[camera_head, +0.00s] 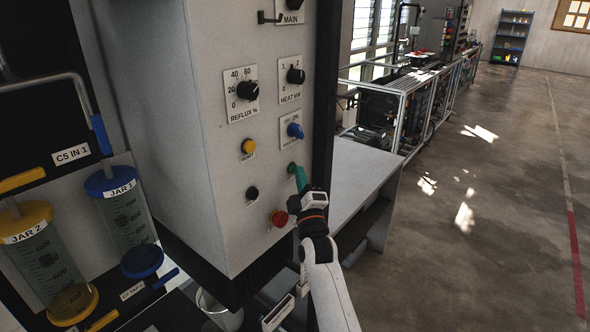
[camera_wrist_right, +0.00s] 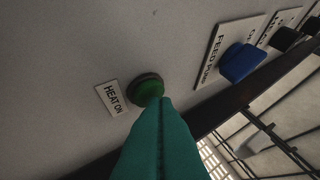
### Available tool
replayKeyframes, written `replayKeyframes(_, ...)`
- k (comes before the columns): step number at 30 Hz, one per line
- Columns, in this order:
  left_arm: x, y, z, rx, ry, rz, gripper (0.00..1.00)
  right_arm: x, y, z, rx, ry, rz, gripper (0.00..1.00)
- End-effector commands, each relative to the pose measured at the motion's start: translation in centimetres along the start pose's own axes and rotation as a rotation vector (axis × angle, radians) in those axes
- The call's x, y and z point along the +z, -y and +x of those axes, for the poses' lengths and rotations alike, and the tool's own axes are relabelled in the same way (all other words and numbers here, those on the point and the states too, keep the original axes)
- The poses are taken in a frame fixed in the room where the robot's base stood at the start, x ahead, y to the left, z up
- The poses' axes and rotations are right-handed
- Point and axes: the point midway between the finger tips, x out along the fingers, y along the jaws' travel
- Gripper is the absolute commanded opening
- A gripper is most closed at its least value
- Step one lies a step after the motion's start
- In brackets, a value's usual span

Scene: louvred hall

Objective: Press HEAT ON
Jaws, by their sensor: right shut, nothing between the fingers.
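The green HEAT ON button (camera_wrist_right: 148,90) sits in a dark round collar on the pale panel in the right wrist view, next to its HEAT ON label (camera_wrist_right: 111,98). In the head view, only a little of the green button (camera_head: 291,167) shows past my fingers. My right gripper (camera_head: 298,175) has its teal fingers shut and empty, with the tips at the button. In the right wrist view the fingertips (camera_wrist_right: 165,104) overlap the button's lower edge. I cannot tell whether they touch it. My left gripper is not in view.
Around the button on the panel (camera_head: 215,180) are a blue knob (camera_head: 295,130), a yellow button (camera_head: 248,147), a black button (camera_head: 252,193) and a red button (camera_head: 279,218). Jars stand at the left. A bench (camera_head: 350,175) lies behind my arm; open floor is at the right.

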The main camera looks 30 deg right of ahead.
Motion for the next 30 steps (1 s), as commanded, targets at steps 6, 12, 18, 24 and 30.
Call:
replayKeyframes(6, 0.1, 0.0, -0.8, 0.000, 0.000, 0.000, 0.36, -0.5, 0.6, -0.7, 0.001, 0.000, -0.002, 0.00)
replayKeyframes(12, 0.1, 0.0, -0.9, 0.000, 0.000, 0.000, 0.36, -0.7, 0.8, -1.0, 0.000, 0.000, 0.000, 0.00)
replayKeyframes(18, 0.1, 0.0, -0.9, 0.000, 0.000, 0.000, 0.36, -0.8, 0.8, -1.1, 0.000, 0.000, 0.000, 0.00)
replayKeyframes(24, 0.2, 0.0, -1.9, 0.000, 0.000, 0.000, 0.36, -1.5, 1.7, -2.1, 0.002, -0.001, -0.002, 0.00)
replayKeyframes(30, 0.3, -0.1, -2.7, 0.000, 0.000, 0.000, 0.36, -2.5, 2.7, -3.5, 0.001, 0.000, -0.003, 0.00)
